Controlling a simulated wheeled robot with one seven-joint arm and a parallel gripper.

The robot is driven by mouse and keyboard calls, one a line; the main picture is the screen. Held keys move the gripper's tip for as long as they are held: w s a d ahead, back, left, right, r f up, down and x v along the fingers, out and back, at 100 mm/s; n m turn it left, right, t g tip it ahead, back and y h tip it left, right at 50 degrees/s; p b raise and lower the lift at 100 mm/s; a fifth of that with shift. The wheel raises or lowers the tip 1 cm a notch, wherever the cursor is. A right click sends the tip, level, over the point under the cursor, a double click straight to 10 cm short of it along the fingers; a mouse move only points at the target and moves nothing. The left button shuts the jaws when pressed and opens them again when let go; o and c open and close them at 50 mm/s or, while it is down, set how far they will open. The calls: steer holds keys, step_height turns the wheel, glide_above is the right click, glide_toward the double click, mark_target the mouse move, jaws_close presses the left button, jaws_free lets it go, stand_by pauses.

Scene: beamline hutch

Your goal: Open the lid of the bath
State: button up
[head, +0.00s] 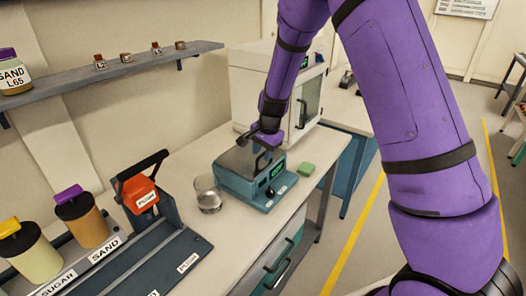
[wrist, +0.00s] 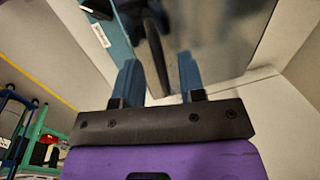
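The bath (head: 258,190) is a teal box with a dark front panel, standing on the bench in the head view. Its grey metallic lid (head: 234,162) lies flat and closed on top; the lid also fills the upper part of the wrist view (wrist: 225,40). My gripper (head: 262,150) is at the lid, pointing down. In the wrist view my gripper (wrist: 160,78) has its two blue fingers apart, with the dark lid handle (wrist: 154,50) between them. A gap shows beside the handle, so the fingers do not look closed on it.
A white cabinet (head: 250,95) stands behind. An orange-and-black press (head: 140,192) and jars (head: 82,220) are at the left. A shelf (head: 110,78) hangs above.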

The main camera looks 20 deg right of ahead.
steer(key=shift+c, duration=0.2)
jaws_close()
steer(key=shift+r, duration=0.1)
